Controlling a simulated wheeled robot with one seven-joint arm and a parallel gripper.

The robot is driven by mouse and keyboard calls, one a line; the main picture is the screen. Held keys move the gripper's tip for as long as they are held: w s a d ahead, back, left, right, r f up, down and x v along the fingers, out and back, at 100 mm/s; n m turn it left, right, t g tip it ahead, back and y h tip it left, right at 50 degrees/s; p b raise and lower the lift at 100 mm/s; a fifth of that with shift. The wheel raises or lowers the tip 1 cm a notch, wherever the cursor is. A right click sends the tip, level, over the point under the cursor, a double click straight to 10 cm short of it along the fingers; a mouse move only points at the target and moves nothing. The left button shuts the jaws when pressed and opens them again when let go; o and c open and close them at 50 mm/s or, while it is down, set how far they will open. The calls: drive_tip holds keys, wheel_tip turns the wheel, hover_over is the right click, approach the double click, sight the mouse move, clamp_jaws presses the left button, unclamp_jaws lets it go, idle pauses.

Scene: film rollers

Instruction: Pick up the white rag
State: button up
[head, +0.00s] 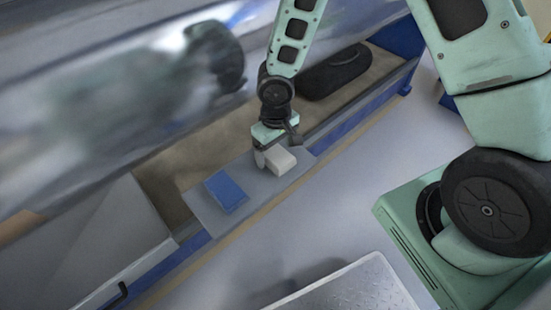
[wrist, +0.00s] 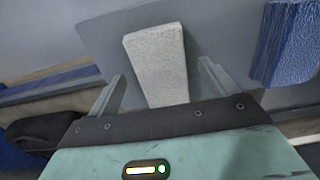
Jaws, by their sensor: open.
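The white rag (head: 281,161) is a small pale block-shaped piece on a grey board (head: 196,206) in the head view. My gripper (head: 277,151) is down at the rag, just behind and beside it. In the wrist view the rag (wrist: 157,62) lies between the two open fingers of my gripper (wrist: 160,88), with a gap on each side. Its lower end is hidden by the gripper body. I cannot tell how far the fingertips are above the board.
A blue block (head: 225,191) lies on the same board, left of the rag, and also shows in the wrist view (wrist: 288,42). A black oblong object (head: 335,72) lies behind. A large shiny roller (head: 110,90) runs along the back. A grey cabinet (head: 100,240) stands at the lower left.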

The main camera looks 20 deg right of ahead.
sight(275, 152)
drive_tip(key=shift+f, duration=0.75)
drive_tip(key=c, duration=1.1)
drive_tip(key=shift+o, duration=0.2)
drive_tip(key=shift+r, duration=0.1)
wheel_tip(275, 152, up, 10)
drive_tip(key=p, duration=0.3)
drive_tip(key=shift+p, duration=0.3)
